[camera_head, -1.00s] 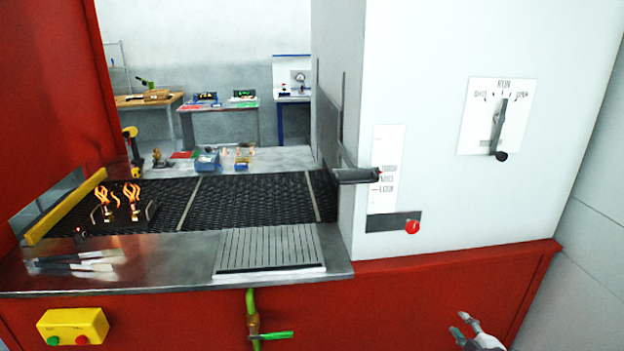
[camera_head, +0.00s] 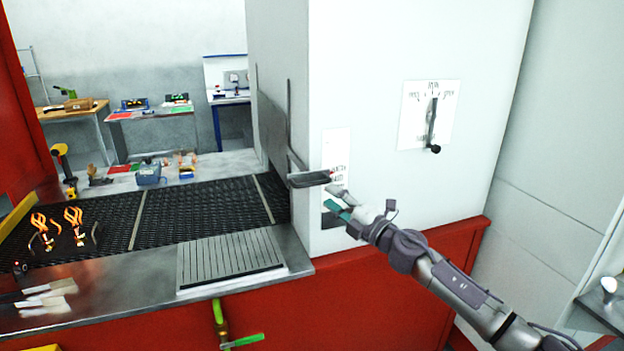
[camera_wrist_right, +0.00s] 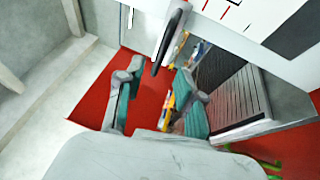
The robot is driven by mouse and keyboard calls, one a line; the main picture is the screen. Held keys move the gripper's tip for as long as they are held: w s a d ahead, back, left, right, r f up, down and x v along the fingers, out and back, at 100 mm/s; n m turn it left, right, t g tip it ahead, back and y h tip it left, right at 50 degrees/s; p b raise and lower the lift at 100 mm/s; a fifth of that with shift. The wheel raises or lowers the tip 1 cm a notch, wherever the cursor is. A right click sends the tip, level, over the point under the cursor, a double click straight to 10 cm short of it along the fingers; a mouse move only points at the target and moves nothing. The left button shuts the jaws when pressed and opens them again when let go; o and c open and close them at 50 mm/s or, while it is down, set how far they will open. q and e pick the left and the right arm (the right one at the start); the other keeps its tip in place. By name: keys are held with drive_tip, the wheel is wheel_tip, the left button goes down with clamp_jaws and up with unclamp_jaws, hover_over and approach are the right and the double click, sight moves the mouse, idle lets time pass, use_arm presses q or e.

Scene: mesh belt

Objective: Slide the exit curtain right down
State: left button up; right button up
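The exit curtain (camera_head: 272,130) is a grey metal plate at the right end of the mesh belt, and a gap shows between its lower edge and the belt. Its dark handle (camera_head: 309,179) sticks out in front of the white housing, beside an upright scale (camera_head: 335,150). My right gripper (camera_head: 336,199) is just right of and slightly below the handle. In the right wrist view the gripper (camera_wrist_right: 160,78) is open and empty, and the dark handle (camera_wrist_right: 171,38) lies ahead, near the fingertips. Whether they touch I cannot tell. My left gripper is out of view.
A steel ledge (camera_head: 120,290) with a slatted plate (camera_head: 230,260) runs in front. A lever dial (camera_head: 431,115) is right of the scale. A green-handled valve (camera_head: 222,325) is below.

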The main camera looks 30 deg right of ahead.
sight(313, 184)
drive_tip(key=p+x, duration=0.1)
drive_tip(key=x, duration=0.5)
drive_tip(key=shift+w+p, duration=0.1)
drive_tip(key=shift+p, duration=0.25)
drive_tip(key=shift+w+a, duration=0.2)
drive_tip(key=shift+w, duration=0.55)
drive_tip(key=shift+c, duration=0.2)
clamp_jaws()
